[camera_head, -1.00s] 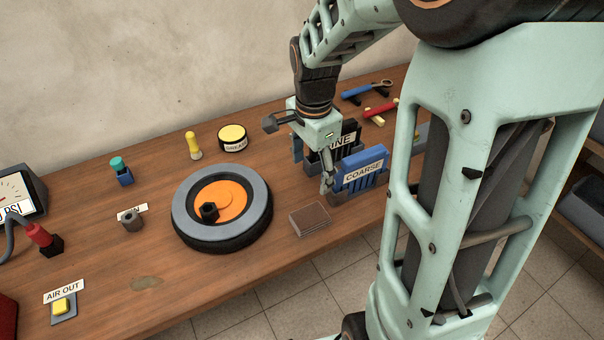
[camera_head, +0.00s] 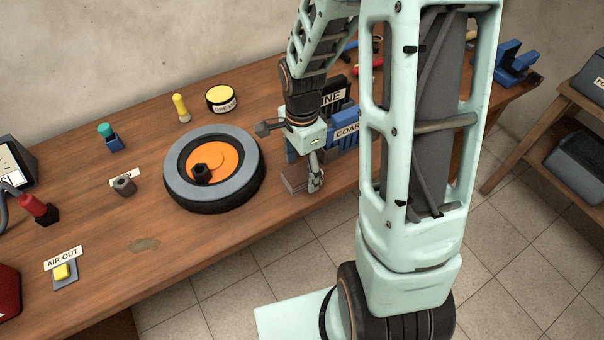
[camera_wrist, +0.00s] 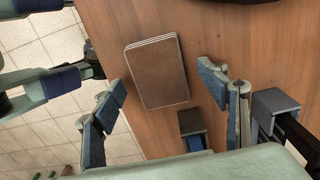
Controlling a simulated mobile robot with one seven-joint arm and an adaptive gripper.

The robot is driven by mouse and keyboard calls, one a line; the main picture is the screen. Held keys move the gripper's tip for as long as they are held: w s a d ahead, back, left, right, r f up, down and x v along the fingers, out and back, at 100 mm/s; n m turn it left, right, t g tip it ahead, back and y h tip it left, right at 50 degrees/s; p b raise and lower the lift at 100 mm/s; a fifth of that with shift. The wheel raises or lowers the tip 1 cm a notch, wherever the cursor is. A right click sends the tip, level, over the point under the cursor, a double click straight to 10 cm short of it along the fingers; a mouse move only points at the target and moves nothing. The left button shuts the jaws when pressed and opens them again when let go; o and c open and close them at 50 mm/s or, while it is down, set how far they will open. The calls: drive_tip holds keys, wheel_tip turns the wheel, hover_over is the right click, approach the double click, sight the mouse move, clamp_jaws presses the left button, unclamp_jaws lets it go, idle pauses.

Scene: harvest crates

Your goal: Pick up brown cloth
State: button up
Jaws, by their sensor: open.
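The brown cloth (camera_wrist: 158,76) is a folded, flat rectangular stack with pale layered edges. It lies on the wooden table near its front edge, and in the wrist view it sits ahead of and between my fingers. My gripper (camera_wrist: 165,112) is open and empty, with blue-padded fingers apart on either side. In the head view my gripper (camera_head: 290,160) hangs over the cloth (camera_head: 296,184), which is partly hidden behind a finger. I cannot tell the exact height of the fingertips above the table.
A wheel with an orange hub (camera_head: 214,170) lies just left of the cloth. Blue COARSE (camera_head: 343,134) and black FINE (camera_head: 331,92) holders stand close behind and right. A grease tin (camera_head: 222,98) and yellow-topped bottle (camera_head: 181,107) are farther back. The table's front edge is close.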

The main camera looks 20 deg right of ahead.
drive_tip(key=shift+f, duration=0.35)
drive_tip(key=shift+c, duration=0.2)
drive_tip(key=c, duration=1.2)
drive_tip(key=shift+o, duration=0.2)
drive_tip(key=shift+r, duration=0.15)
